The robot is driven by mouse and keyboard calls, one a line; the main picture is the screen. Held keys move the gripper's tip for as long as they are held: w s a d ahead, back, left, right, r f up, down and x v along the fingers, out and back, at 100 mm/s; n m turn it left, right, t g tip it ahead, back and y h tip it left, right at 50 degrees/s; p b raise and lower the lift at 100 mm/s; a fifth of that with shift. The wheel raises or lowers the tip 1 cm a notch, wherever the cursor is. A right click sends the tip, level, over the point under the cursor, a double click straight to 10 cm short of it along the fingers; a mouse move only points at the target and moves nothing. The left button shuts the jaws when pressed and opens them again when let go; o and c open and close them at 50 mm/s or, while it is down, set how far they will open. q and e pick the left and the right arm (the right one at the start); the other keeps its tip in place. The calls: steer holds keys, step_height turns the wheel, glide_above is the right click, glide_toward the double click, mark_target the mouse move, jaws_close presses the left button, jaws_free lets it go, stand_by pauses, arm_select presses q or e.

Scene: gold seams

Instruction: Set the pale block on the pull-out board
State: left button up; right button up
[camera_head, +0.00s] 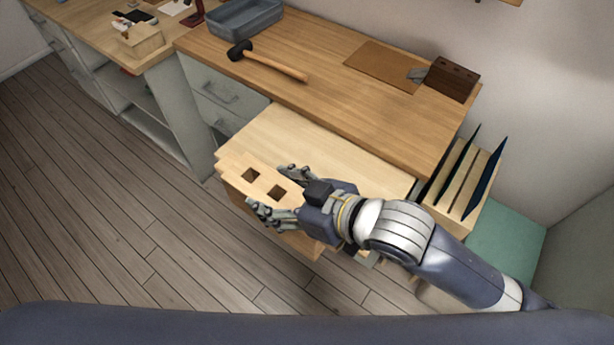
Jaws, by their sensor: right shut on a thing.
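The pale block (235,174) has square dark holes in its top. It overlaps the front left part of the pull-out board (320,142) in the camera_head view; I cannot tell whether it rests on the board or hangs just above or in front of it. The board is pale wood and extends out from under the workbench top. My right gripper (270,191) is shut on the pale block, with one finger on its far side and one on its near side. The hand hides the block's right part. My left gripper is out of view.
On the workbench (330,62) are a mallet (275,65), a grey tray (245,17), a brown mat (382,67) and a dark block (452,79). A rack with upright dark panels (458,178) stands to the right. The board's middle and back are clear.

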steer(key=shift+w+d+r, duration=0.1)
steer(key=shift+w, duration=0.35)
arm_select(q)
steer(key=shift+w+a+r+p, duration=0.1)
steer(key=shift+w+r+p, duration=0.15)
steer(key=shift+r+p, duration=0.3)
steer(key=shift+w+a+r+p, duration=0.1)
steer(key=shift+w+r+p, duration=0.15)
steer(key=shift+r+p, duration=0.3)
arm_select(e)
steer(key=w+d+f, duration=0.2)
steer(key=w, duration=0.5)
steer(key=w+d+f, duration=0.2)
steer(key=w+f, duration=0.1)
steer(key=w, duration=0.4)
steer(key=shift+w+d, duration=0.3)
steer(key=shift+d, duration=0.05)
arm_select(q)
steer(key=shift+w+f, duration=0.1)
arm_select(e)
steer(key=shift+f, duration=0.1)
steer(key=shift+f, duration=0.1)
steer(key=o, duration=1.7)
steer(key=shift+s+f, duration=0.1)
steer(key=shift+c, duration=0.2)
